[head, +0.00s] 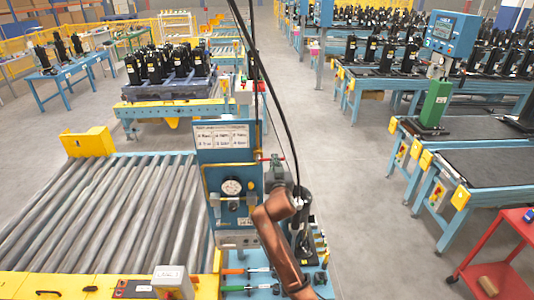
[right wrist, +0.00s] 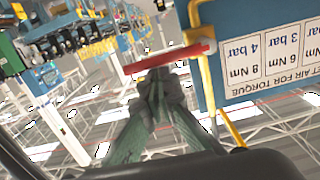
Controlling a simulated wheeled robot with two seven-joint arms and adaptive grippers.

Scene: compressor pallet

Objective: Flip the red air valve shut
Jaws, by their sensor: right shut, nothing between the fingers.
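The red air valve (head: 271,157) sits at the right edge of the blue panel in the head view, its lever roughly level. In the right wrist view the red lever (right wrist: 170,60) reaches sideways from a yellow pipe (right wrist: 207,85). My right gripper (right wrist: 160,82) is shut and empty, its fingertips just by the middle of the lever; I cannot tell if they touch it. In the head view the right gripper (head: 273,168) is dark and small, close below the valve. My left gripper is not in view.
The blue panel (head: 222,155) carries a label sheet (head: 222,136) and a round gauge (head: 232,187). A roller conveyor (head: 100,210) lies to the left. The grey floor (head: 365,225) to the right is open up to blue-framed benches and a red cart (head: 500,255).

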